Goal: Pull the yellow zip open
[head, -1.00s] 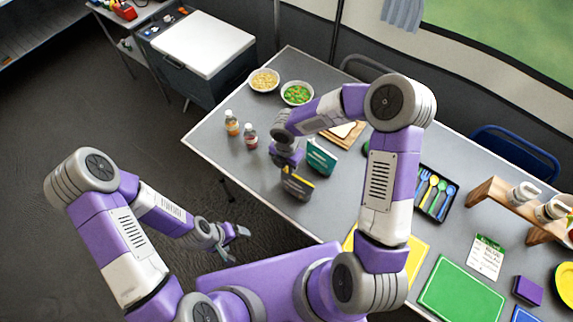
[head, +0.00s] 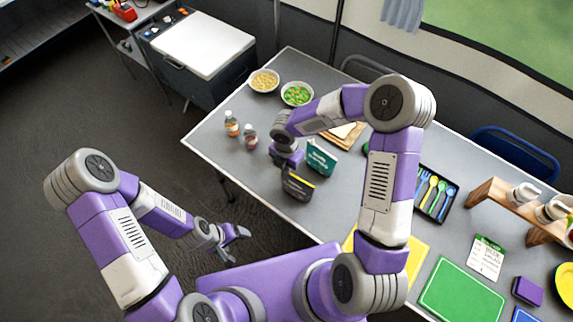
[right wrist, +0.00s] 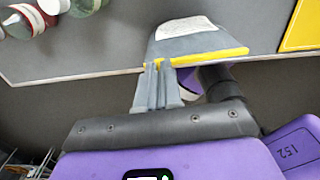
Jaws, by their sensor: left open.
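The dark grey pouch (head: 297,189) stands near the table's front edge, with a yellow zip (head: 301,180) along its top. In the right wrist view, the pouch (right wrist: 190,45) shows a pale label, and the yellow zip (right wrist: 215,55) runs across its near edge. My right gripper (right wrist: 158,66) has its fingers close together at the zip's left end, with a little yellow between the tips. The pull tab itself is hidden. In the head view, my right gripper (head: 289,166) is mostly covered by its wrist. My left gripper (head: 236,245) is open and empty, off the table's front edge.
A teal box (head: 321,157) stands close behind the pouch. Two small bottles (head: 232,124) (head: 250,136) and two bowls (head: 264,80) (head: 297,93) are on the left. A cutlery tray (head: 437,192) lies right of my right arm. The table's front left is clear.

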